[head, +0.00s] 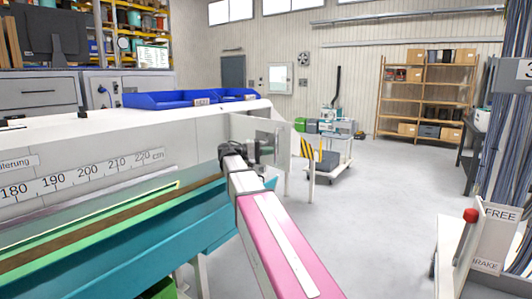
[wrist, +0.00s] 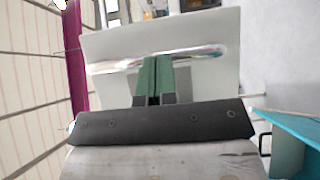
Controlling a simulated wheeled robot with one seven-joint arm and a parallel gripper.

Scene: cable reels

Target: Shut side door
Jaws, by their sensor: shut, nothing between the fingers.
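A pale grey panel (head: 270,132), which looks like the side door, stands out at the far end of the long white machine. My gripper's green fingers (wrist: 153,62) are together and empty, in front of the panel's middle. I cannot tell whether they touch it. In the head view my gripper (head: 258,150) is small and partly hidden by my wrist, close beside the panel. The door's hinge is not clear.
A teal rail (head: 120,232) and a measuring scale (head: 85,180) run along the machine. Blue bins (head: 165,99) sit on top. A cart (head: 335,155) stands beyond. The open floor (head: 400,180) is clear to the right. A brake lever (head: 467,235) is at front right.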

